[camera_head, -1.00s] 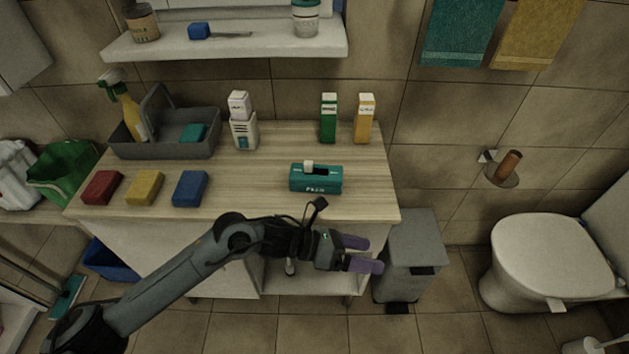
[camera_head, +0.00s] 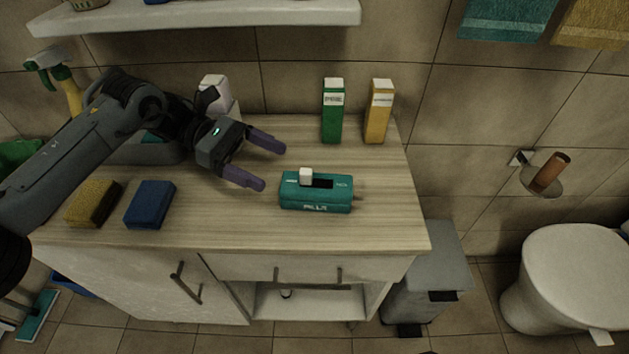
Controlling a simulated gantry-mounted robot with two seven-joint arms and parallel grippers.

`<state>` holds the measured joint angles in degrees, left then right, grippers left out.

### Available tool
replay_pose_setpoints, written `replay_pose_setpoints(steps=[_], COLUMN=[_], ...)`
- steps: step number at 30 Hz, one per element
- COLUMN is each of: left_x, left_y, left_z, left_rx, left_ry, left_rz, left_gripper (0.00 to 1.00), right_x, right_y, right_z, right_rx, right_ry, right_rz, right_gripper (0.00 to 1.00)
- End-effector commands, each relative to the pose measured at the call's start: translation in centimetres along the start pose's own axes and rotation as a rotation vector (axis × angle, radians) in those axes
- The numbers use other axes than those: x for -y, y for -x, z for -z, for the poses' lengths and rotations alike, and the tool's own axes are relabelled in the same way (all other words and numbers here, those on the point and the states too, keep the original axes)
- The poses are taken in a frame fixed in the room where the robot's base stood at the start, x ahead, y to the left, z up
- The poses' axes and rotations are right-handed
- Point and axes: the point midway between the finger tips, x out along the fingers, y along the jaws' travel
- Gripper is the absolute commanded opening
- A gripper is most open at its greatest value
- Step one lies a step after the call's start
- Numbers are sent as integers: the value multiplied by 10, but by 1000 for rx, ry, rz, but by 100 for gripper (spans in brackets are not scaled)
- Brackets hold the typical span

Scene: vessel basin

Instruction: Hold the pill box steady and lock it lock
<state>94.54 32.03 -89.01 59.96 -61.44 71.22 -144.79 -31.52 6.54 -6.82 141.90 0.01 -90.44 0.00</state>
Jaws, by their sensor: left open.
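The teal pill box (camera_head: 316,192) lies on the wooden counter, right of the middle, with "PILLS" lettered on its front. A white lock slider (camera_head: 306,176) stands at the left part of a dark slot on its top. A small peg sticks out of its right end. My left gripper (camera_head: 266,165) is open and empty, with purple fingers. It is over the counter just left of the pill box, its fingers pointing right towards the box and apart from it. My right gripper does not show.
Green (camera_head: 333,112) and yellow (camera_head: 378,112) cartons stand behind the pill box. A blue sponge (camera_head: 149,205) and a yellow sponge (camera_head: 93,204) lie at the front left. A white bottle (camera_head: 215,95) stands behind my left gripper. The counter's front right is clear.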

Motion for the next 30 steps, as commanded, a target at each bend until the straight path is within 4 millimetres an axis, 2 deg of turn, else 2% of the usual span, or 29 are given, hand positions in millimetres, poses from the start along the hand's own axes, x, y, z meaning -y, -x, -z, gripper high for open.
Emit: replay_pose_setpoints(steps=[1, 6, 14, 30], left_x=[0, 0, 0, 0], left_y=[-3, -6, -22, -86], left_z=[10, 17, 21, 20], left_rx=[0, 0, 2, 0], left_ry=[0, -1, 0, -2], left_rz=[0, 0, 3, 2], left_gripper=[90, 90, 90, 90], right_x=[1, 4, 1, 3], right_y=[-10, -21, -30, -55], right_z=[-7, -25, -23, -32], right_rx=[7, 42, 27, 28], right_ry=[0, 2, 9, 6], right_rz=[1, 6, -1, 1], right_gripper=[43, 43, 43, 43])
